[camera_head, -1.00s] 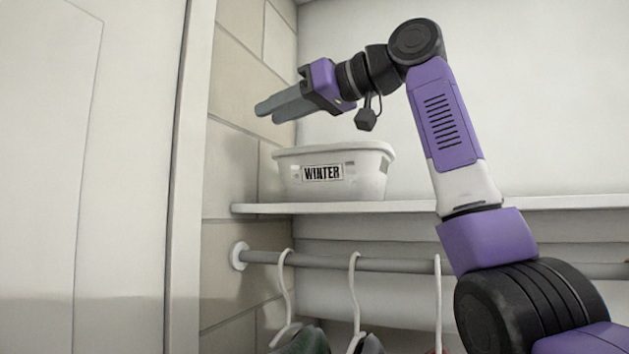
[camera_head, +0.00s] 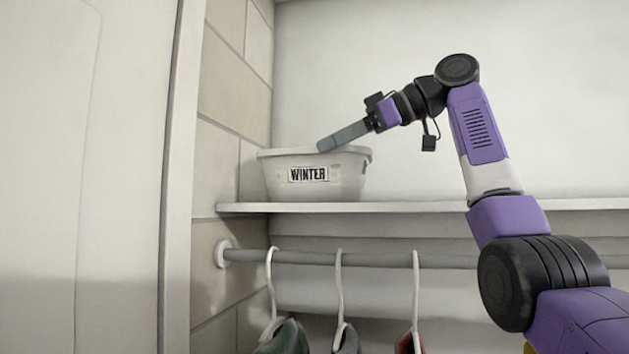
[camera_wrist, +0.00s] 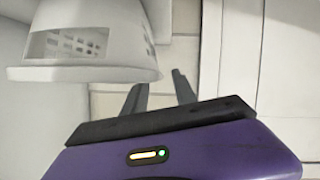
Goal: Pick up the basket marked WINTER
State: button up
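The white basket marked WINTER (camera_head: 325,185) stands upright on the shelf, beside the tiled wall, with its label facing me. In the wrist view the basket (camera_wrist: 95,35) appears upside down at the upper left, with slotted holes in its side. My gripper (camera_head: 324,146) is at the height of the basket's rim, its fingers pointing left and slightly down and overlapping the rim's right half in the picture. In the wrist view my gripper (camera_wrist: 158,88) has its two fingers apart, with nothing between them. The basket is beside the fingers; contact cannot be told.
The white shelf (camera_head: 450,206) is bare to the right of the basket. Below it runs a rail (camera_head: 380,258) with several white hangers (camera_head: 339,300) holding clothes. A tiled wall (camera_head: 225,110) and white panel (camera_head: 80,150) close off the left side.

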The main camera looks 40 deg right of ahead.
aim_at(313, 151)
jog(key=p+x, duration=0.1)
jog(key=x, duration=0.3)
jog(key=shift+w+p, duration=0.3)
jog(key=shift+w, duration=0.15)
grip_shut()
dwell(1.0)
